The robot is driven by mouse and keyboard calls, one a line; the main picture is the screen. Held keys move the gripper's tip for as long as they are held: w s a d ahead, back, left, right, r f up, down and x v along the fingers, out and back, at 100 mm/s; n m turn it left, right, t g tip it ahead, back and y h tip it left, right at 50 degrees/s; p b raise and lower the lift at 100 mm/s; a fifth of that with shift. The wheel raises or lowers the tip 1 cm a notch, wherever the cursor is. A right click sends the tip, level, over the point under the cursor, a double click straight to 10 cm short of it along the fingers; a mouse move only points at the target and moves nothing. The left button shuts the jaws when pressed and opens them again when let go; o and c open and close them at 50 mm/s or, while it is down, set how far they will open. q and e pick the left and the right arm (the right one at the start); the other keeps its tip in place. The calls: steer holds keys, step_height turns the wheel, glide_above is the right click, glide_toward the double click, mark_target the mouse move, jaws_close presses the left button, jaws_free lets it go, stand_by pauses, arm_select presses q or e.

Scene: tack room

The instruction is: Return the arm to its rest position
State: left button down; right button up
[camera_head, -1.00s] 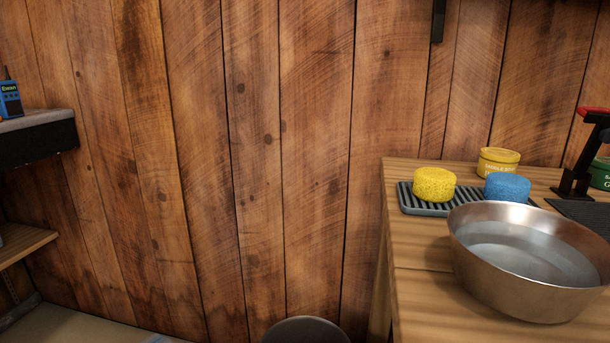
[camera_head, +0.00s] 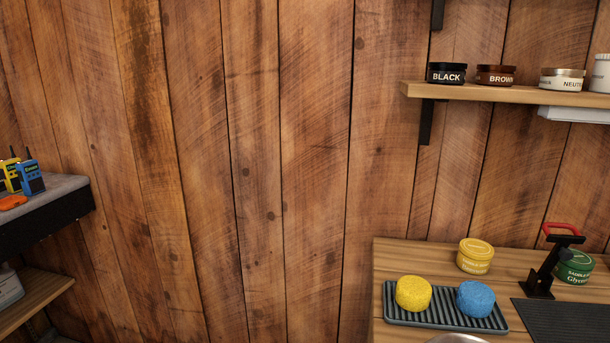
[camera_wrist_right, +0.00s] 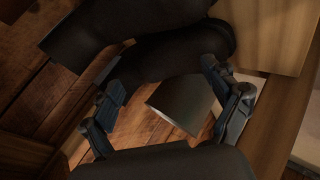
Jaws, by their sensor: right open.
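My right gripper (camera_wrist_right: 163,82) shows only in the right wrist view. Its two dark fingers are spread apart, with nothing held between them. Beyond the fingers is a grey, smooth-sided object (camera_wrist_right: 183,103), apart from them; I cannot tell what it is. Large dark rounded parts, which look like my own arm or body, fill the top of that view. Neither arm shows in the head view, and my left gripper is in no view.
The wooden table (camera_head: 385,262) at the right holds a ribbed tray (camera_head: 442,321) with yellow (camera_head: 413,293) and blue sponges (camera_head: 475,299), plus tins. A wall shelf (camera_head: 470,95) with jars is above. A shelf with radios (camera_head: 30,177) is at left. The plank wall between is bare.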

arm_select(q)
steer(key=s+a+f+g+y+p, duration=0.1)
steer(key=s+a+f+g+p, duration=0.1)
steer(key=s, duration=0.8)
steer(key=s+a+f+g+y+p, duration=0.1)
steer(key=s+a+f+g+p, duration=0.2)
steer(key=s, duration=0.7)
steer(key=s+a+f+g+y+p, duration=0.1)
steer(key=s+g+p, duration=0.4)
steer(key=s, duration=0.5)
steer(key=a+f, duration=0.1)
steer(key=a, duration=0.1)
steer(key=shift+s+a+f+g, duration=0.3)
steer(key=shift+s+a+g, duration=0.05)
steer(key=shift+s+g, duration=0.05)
arm_select(e)
steer(key=s+a+f+m+g, duration=0.1)
steer(key=s+a+m+g, duration=0.1)
steer(key=s, duration=0.8)
steer(key=s+a+f+m+g, duration=0.1)
steer(key=s+m+g, duration=0.3)
steer(key=s, duration=0.6)
steer(key=s+a+f+m+g, duration=0.1)
steer(key=s+a+m+g, duration=0.2)
steer(key=s, duration=0.7)
steer(key=a+m, duration=0.1)
steer(key=m, duration=0.1)
steer(key=shift+s+f+m+h, duration=0.25)
steer(key=shift+s+m+h, duration=0.05)
steer(key=shift+s+h, duration=0.1)
